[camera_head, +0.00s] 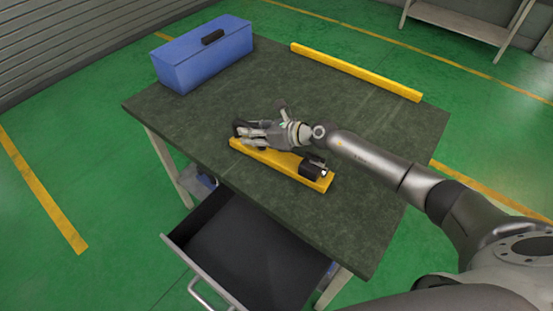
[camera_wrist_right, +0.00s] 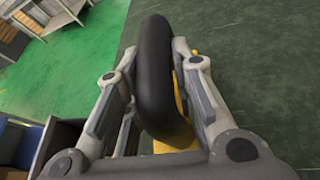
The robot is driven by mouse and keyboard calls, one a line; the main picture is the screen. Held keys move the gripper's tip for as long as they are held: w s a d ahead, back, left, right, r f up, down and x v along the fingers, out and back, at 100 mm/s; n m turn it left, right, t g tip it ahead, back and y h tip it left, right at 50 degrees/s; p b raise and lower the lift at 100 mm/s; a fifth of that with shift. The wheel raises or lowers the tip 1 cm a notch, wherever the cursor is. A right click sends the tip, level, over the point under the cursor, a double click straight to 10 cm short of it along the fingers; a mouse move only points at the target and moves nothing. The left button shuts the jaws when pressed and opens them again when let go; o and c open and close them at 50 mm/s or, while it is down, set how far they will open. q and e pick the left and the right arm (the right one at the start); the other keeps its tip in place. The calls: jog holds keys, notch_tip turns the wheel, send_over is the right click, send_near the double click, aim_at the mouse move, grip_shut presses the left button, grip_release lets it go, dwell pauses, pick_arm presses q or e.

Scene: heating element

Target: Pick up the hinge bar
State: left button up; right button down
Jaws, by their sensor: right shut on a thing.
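A short yellow bar (camera_head: 309,181) lies at the near side of the dark table, a black cylinder (camera_head: 311,170) at its right end. I cannot tell for sure whether it is the hinge bar. My right gripper (camera_head: 243,131) is above the bar's left end. In the right wrist view my gripper (camera_wrist_right: 157,85) is shut on a black rounded part (camera_wrist_right: 154,75), one finger on each side. Yellow (camera_wrist_right: 178,133) shows behind and below that part. The gripper hides part of the bar in the head view. My left gripper is not in view.
A blue toolbox (camera_head: 205,57) with a black handle stands at the table's back left. A longer yellow bar (camera_head: 355,71) lies along the back edge. A dark drawer (camera_head: 245,250) is open below the front edge. The tabletop (camera_head: 375,130) between is clear.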

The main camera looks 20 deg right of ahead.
jog(key=shift+w+r, duration=0.15)
jog(key=shift+r, duration=0.05)
jog(key=shift+r, duration=0.1)
